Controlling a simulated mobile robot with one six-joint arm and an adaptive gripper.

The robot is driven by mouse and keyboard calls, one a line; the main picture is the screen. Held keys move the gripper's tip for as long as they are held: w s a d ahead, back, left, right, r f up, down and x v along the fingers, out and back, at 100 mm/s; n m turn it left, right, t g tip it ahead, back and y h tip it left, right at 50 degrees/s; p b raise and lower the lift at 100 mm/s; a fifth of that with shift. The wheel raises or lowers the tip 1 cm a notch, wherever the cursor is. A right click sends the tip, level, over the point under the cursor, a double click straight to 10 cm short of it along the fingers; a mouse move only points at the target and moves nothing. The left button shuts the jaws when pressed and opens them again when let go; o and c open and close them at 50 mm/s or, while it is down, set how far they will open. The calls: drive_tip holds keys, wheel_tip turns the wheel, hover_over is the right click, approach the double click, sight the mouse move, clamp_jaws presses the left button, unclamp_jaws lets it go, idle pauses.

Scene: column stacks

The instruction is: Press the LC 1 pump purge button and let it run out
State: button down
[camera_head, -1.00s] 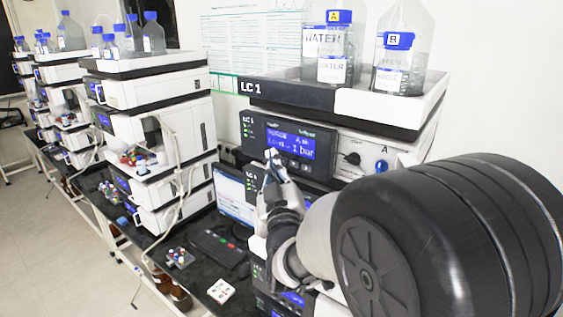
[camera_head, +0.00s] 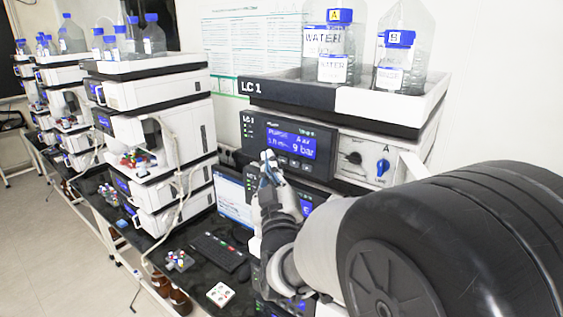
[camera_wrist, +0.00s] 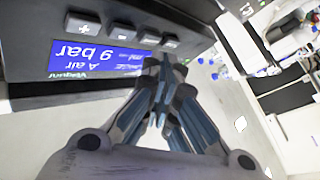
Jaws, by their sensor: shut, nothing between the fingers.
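The LC 1 pump (camera_head: 331,146) is the top module of the near stack, with a dark front panel. Its lit blue display (camera_head: 291,140) appears to read "PURGE" and "9 bar"; the display also shows upside down in the wrist view (camera_wrist: 95,60). A row of grey buttons (camera_head: 294,163) runs along the panel below the display and also shows in the wrist view (camera_wrist: 122,31). My gripper (camera_head: 267,157) is shut and empty, its tips close to the left end of that row. In the wrist view the tips (camera_wrist: 162,62) partly cover this area, and I cannot tell whether they touch a button.
Bottles A (camera_head: 333,45) and B (camera_head: 394,60) stand in the tray (camera_head: 392,106) on top. A blue knob (camera_head: 382,167) sits right of the display. A monitor (camera_head: 234,198), keyboard (camera_head: 217,249) and vial rack (camera_head: 178,261) lie left of my arm. More stacks stand farther left.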

drive_tip(key=s+a+b, duration=0.1)
drive_tip(key=s, duration=0.1)
drive_tip(key=s+a+b, duration=0.1)
drive_tip(key=s+a, duration=0.1)
idle(0.4)
drive_tip(key=shift+f, duration=0.1)
idle(0.4)
drive_tip(key=s+d+f+m+g+b, duration=0.2)
drive_tip(key=s+d+f+g+b, duration=0.6)
drive_tip(key=f, duration=0.5)
drive_tip(key=s+d+f+m+g+b, duration=0.2)
drive_tip(key=s+d+f+g+b, duration=0.3)
drive_tip(key=s+f, duration=0.65)
drive_tip(key=s+d+f+m+g+h+b, duration=0.1)
drive_tip(key=s+d+f+m+g+b, duration=0.1)
drive_tip(key=s+f, duration=0.6)
drive_tip(key=s+d+g+b, duration=0.1)
drive_tip(key=s+d, duration=0.1)
drive_tip(key=s, duration=0.2)
drive_tip(key=shift+s+d+m+g+h+b, duration=0.2)
drive_tip(key=shift+d+m+g+h+b, duration=0.1)
drive_tip(key=shift+g+h+b, duration=0.1)
drive_tip(key=shift+f, duration=0.1)
idle(1.6)
